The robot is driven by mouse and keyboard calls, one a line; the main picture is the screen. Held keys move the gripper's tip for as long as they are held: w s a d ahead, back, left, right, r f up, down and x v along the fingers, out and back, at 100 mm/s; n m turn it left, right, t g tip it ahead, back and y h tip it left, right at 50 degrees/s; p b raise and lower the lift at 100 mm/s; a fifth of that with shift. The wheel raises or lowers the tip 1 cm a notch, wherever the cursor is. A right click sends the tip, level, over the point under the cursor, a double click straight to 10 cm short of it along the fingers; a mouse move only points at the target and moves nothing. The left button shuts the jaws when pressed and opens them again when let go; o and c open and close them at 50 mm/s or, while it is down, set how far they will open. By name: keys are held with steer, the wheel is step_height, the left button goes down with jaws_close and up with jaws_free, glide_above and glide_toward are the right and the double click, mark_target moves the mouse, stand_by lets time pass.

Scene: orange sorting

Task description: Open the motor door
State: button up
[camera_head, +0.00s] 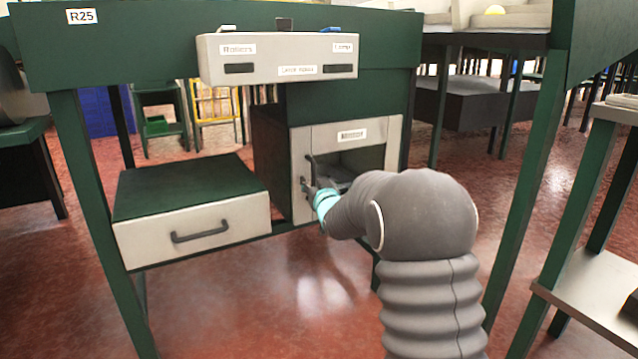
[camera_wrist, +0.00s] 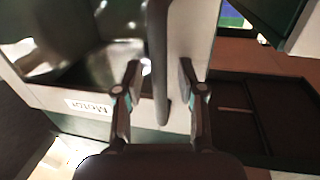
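The grey-fronted motor cabinet (camera_head: 322,137) with a label on its top strip stands under the green table. Its front has a large dark window-like area, and I cannot tell whether this is glass or an opening. A dark upright handle (camera_head: 311,171) is at the left of that area. In the wrist view, which is upside down, the handle (camera_wrist: 159,70) runs between my two fingers. My gripper (camera_wrist: 160,92) is open around it, with a gap on each side. In the head view my gripper (camera_head: 311,189) is small and partly hidden by my wrist.
A labelled grey box (camera_head: 275,60) hangs above. Green table legs (camera_head: 92,190) flank the space. The red floor in front is clear.

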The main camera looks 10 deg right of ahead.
jaws_close()
